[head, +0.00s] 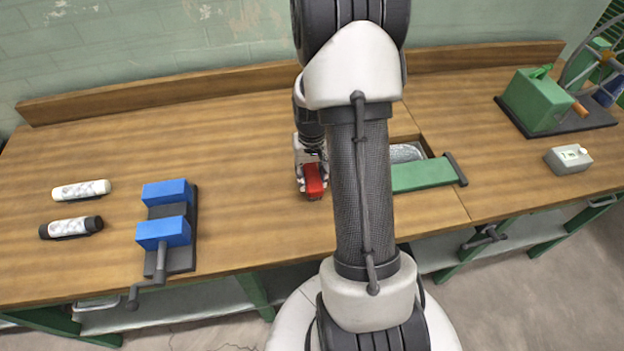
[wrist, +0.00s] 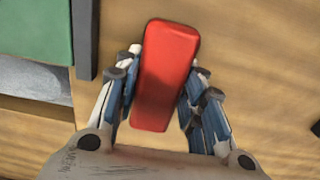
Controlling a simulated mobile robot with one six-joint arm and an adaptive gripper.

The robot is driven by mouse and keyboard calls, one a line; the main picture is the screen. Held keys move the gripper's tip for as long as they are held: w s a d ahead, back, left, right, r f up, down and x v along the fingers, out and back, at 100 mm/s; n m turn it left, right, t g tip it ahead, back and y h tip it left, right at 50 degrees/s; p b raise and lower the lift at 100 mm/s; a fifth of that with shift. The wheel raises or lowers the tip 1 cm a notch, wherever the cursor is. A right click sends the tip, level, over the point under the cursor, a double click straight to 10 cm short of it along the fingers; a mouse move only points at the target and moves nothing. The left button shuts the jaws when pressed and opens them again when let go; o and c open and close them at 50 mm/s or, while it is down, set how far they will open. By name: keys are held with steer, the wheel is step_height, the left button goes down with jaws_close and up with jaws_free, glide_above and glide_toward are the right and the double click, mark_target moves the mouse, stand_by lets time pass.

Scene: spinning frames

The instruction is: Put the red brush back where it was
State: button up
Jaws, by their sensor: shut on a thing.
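The red brush (wrist: 167,75) is a red block-shaped thing held between the fingers of my gripper (wrist: 165,85) in the wrist view. In the head view the red brush (head: 314,180) shows at the end of my arm, over the middle of the wooden bench (head: 240,130). My gripper (head: 309,172) is shut on it. Whether the brush touches the bench top is hard to tell. Its underside is hidden.
A blue vise (head: 165,215) stands at left, beside a white bottle (head: 81,190) and a black-capped bottle (head: 70,228). A green panel (head: 424,174) by a recess lies right of my arm. A green machine (head: 538,100) and a grey box (head: 568,159) stand at far right.

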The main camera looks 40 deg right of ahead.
steer(key=shift+f, duration=0.35)
steer(key=shift+f, duration=0.2)
steer(key=o, duration=1)
